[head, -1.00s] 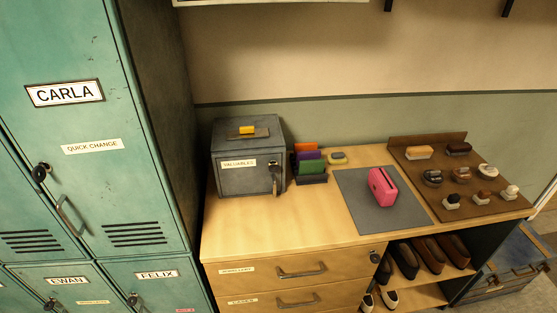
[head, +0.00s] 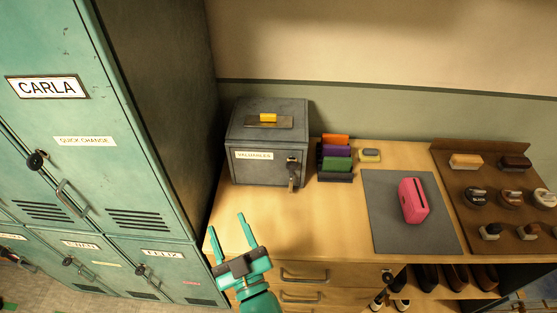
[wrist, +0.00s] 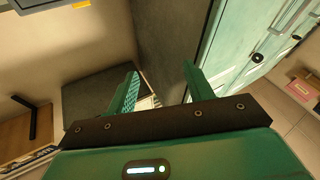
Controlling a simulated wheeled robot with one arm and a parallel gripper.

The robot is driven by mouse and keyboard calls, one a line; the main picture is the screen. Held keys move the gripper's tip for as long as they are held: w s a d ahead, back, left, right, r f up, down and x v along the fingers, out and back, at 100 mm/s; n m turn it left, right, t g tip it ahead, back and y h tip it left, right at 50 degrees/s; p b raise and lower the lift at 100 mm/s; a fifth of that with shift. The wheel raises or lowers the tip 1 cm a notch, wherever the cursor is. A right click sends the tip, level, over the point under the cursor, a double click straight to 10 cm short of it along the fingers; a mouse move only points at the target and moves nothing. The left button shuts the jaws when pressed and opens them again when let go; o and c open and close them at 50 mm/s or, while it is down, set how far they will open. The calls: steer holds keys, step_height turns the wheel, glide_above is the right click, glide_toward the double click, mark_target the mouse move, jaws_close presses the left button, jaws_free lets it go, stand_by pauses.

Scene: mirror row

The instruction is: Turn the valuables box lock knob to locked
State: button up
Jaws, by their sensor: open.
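The grey valuables box (head: 262,165) stands on the wooden counter at the back left, beside the lockers. Its front carries a "VALUABLES" label and, at the right, the lock knob (head: 292,164) with what looks like a key hanging from it. A yellow item sits on its lid. My gripper (head: 244,232) is open and empty, in front of and below the box, at the counter's front left. It is apart from the box and the knob. In the wrist view my gripper (wrist: 160,82) shows its two teal fingers spread, with no knob visible between them.
Teal lockers (head: 110,130) stand close on the left. A rack of coloured wallets (head: 336,160) sits just right of the box. A pink case (head: 413,200) lies on a grey mat (head: 385,225). A brown board (head: 455,153) holds shoe-care items. Drawers are below the counter.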

steer(key=w+d+f+m+h, duration=0.35)
steer(key=w+d+h, duration=0.2)
steer(key=d, duration=0.25)
steer(key=m+h+p, duration=0.3)
steer(key=m+h, duration=0.2)
glide_toward(292, 169)
steer(key=shift+g, duration=0.3)
steer(key=w+p, duration=0.1)
steer(key=w, duration=0.2)
steer(key=w+p, duration=0.4)
steer(key=w, duration=0.1)
steer(key=shift+w+r, duration=0.3)
steer(key=shift+w, duration=0.05)
steer(key=shift+w+f+p, duration=0.1)
steer(key=shift+w+p, duration=0.2)
steer(key=shift+w, duration=0.25)
steer(key=shift+d, duration=0.1)
steer(key=shift+c, duration=0.2)
steer(key=c, duration=0.9)
